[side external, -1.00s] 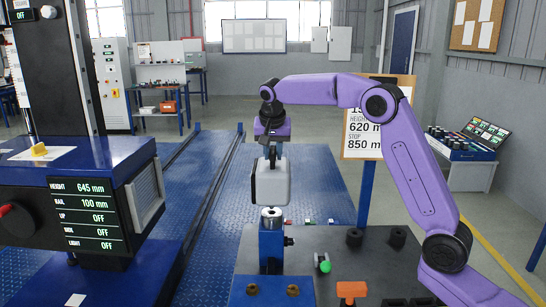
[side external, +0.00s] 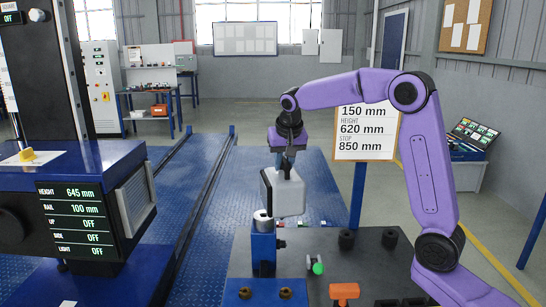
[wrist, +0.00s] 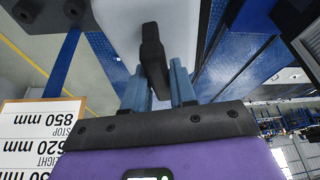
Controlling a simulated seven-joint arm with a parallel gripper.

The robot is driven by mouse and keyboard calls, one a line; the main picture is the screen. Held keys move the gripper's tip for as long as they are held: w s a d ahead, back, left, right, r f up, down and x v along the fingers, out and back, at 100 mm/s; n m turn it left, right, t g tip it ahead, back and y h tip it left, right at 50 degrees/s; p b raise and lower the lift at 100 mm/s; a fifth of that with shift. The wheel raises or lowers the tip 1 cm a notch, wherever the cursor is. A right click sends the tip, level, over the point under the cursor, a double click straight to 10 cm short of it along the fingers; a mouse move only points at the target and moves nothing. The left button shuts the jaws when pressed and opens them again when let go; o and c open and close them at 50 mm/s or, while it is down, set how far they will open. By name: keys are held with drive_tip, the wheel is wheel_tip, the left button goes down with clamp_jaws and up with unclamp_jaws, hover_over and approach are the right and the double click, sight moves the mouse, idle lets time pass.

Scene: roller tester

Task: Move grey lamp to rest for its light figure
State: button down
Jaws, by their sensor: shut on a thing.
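The grey lamp (side external: 290,194) is a pale box with dark edges and a black handle on top. My gripper (side external: 284,168) is shut on the handle, and the lamp hangs slightly turned and tilted. In the wrist view the black handle (wrist: 152,50) shows at the fingers of my gripper (wrist: 158,88), with the lamp's pale face (wrist: 195,25) beyond. The lamp is just above and right of a blue post (side external: 263,246) with a silver top (side external: 263,222); contact cannot be told. A sign (side external: 365,135) reads 150 mm, height 620 mm, stop 850 mm.
The tester's display (side external: 83,222) at left reads height 645 mm, rail 100 mm, and up, side and light OFF. A dark bench (side external: 345,265) carries a green knob (side external: 317,268), an orange block (side external: 344,291) and black sockets (side external: 389,238).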

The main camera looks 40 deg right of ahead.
sight(306, 181)
drive_tip(key=s+f, duration=0.1)
drive_tip(key=s, duration=0.1)
drive_tip(key=s+f+n, duration=0.1)
drive_tip(key=s, duration=0.2)
drive_tip(key=s+f+n, duration=0.1)
drive_tip(key=s, duration=0.1)
drive_tip(key=shift+s+d+y, duration=0.25)
drive_tip(key=shift+d+y, duration=0.15)
drive_tip(key=s+d+f+m, duration=0.1)
drive_tip(key=s+d, duration=0.3)
drive_tip(key=d, duration=0.8)
drive_tip(key=s+d+f+m+h, duration=0.1)
drive_tip(key=s+d, duration=0.3)
drive_tip(key=d, duration=0.8)
drive_tip(key=s+d+f+m, duration=0.2)
drive_tip(key=s+d, duration=0.3)
drive_tip(key=d, duration=0.7)
drive_tip(key=shift+d+f+m+g+h, duration=0.25)
drive_tip(key=shift+d+m+g+h, duration=0.05)
drive_tip(key=shift+d, duration=0.05)
drive_tip(key=shift+f, duration=5.45)
drive_tip(key=c, duration=0.8)
unclamp_jaws()
drive_tip(key=shift+a, duration=0.1)
drive_tip(key=shift+c, duration=0.2)
